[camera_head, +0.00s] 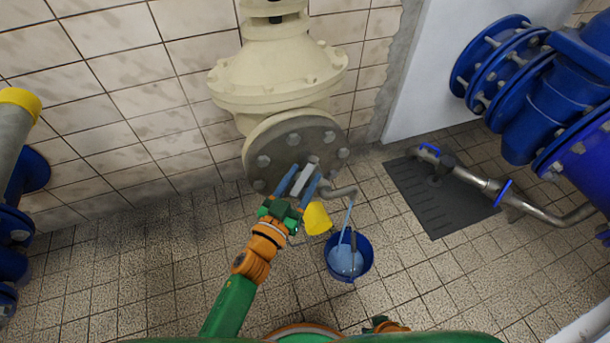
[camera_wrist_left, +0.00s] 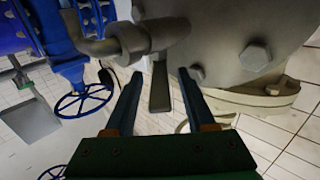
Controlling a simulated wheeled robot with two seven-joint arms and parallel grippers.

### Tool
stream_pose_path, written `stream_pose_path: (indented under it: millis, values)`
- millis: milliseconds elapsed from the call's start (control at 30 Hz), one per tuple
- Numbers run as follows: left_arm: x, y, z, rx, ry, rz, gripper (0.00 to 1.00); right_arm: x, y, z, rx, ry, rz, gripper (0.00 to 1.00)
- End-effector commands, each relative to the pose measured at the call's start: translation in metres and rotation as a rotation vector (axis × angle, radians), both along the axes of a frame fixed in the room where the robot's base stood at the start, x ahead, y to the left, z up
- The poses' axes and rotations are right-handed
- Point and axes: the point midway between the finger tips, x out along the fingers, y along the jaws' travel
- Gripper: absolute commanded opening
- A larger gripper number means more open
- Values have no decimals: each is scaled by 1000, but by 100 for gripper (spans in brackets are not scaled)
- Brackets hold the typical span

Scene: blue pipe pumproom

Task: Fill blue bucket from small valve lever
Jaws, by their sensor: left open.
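The blue bucket (camera_head: 337,258) stands on the tiled floor below a bent grey spout (camera_head: 340,191). A pale blue stream (camera_head: 347,215) runs from the spout down to the bucket, and light blue water (camera_head: 345,260) shows inside. My left gripper (camera_head: 303,174) is open at the grey flange, with its two blue fingers on either side of the small valve lever (camera_head: 301,180). In the left wrist view the grey lever (camera_wrist_left: 160,90) hangs between the spread fingers of this gripper (camera_wrist_left: 159,76), with gaps visible on both sides. My right gripper is not clearly seen.
A yellow container (camera_head: 317,218) is beside my left gripper, left of the bucket. The large cream valve (camera_head: 278,75) stands against the tiled wall. A dark floor grate (camera_head: 440,197) and blue pipes (camera_head: 550,95) lie to the right.

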Motion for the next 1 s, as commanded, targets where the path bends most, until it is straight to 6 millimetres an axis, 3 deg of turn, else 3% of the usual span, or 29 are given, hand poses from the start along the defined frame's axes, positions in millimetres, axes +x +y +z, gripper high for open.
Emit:
stream_pose_path:
  millis: [133,367,567,1000]
  values:
    - [13,-6,-1,0,0,0,55,4,3,-1,4,-1,0,40]
    - [13,-7,0,0,2,1,52,4,3,0,4,0,0,40]
    - [13,-7,0,0,2,1,0,4,3,0,4,0,0,40]
    - [13,-7,-1,0,3,1,0,4,3,0,4,0,0,40]
